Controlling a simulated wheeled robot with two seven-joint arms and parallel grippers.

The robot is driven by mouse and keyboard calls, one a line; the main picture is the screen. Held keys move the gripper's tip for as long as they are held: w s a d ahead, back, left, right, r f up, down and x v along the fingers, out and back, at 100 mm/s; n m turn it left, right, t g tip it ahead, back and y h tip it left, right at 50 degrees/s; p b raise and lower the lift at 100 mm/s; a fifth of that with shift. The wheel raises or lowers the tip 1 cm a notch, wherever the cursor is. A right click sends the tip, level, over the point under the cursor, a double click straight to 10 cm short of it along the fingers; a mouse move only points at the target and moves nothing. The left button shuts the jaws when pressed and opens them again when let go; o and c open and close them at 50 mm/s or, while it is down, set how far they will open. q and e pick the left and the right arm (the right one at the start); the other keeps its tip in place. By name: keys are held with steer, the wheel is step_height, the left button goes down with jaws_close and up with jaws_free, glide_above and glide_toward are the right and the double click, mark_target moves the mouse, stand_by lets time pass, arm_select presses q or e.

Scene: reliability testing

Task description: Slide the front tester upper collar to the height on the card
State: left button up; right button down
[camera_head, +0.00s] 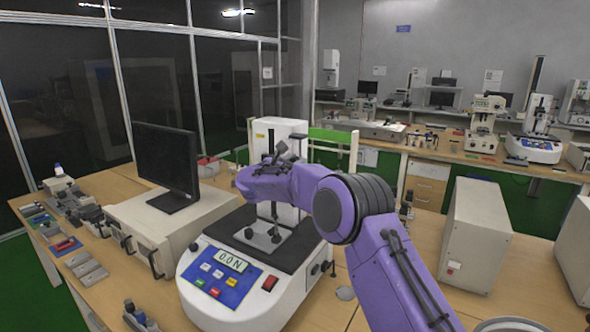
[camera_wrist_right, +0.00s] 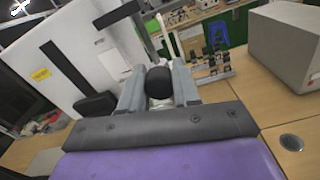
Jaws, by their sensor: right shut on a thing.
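The front tester (camera_head: 195,270) has a white base, a blue panel and a display reading 0.0 N. Its white column (camera_head: 290,127) stands behind a dark platform. My right gripper (camera_head: 280,153) is in front of this column, at its upper part. In the right wrist view, my right gripper (camera_wrist_right: 158,78) is shut on a rounded black knob (camera_wrist_right: 159,82), which seems to belong to the upper collar. A dark rod (camera_wrist_right: 146,30) rises beyond the fingers. The rest of the collar is hidden by the gripper. I cannot make out the height card. My left gripper is not in view.
A monitor (camera_head: 167,160) on a white unit (camera_head: 150,232) stands left of the tester. Small tools and blocks (camera_head: 87,266) lie at the far left. A grey-white box (camera_head: 475,236) stands on the right. Other testers stand on a bench (camera_head: 466,152) behind.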

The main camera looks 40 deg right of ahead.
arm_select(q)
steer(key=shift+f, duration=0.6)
arm_select(e)
steer(key=shift+r, duration=0.3)
steer(key=c, duration=0.8)
jaws_free()
steer(key=shift+f, duration=0.1)
steer(key=shift+a+f+b, duration=0.1)
steer(key=shift+a+b, duration=0.25)
steer(key=shift+b, duration=0.05)
arm_select(q)
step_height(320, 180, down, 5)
steer(key=b, duration=0.4)
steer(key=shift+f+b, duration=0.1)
steer(key=shift+b, duration=0.2)
arm_select(e)
steer(key=v, duration=0.9)
steer(key=shift+s+a, duration=0.2)
steer(key=shift+a, duration=0.2)
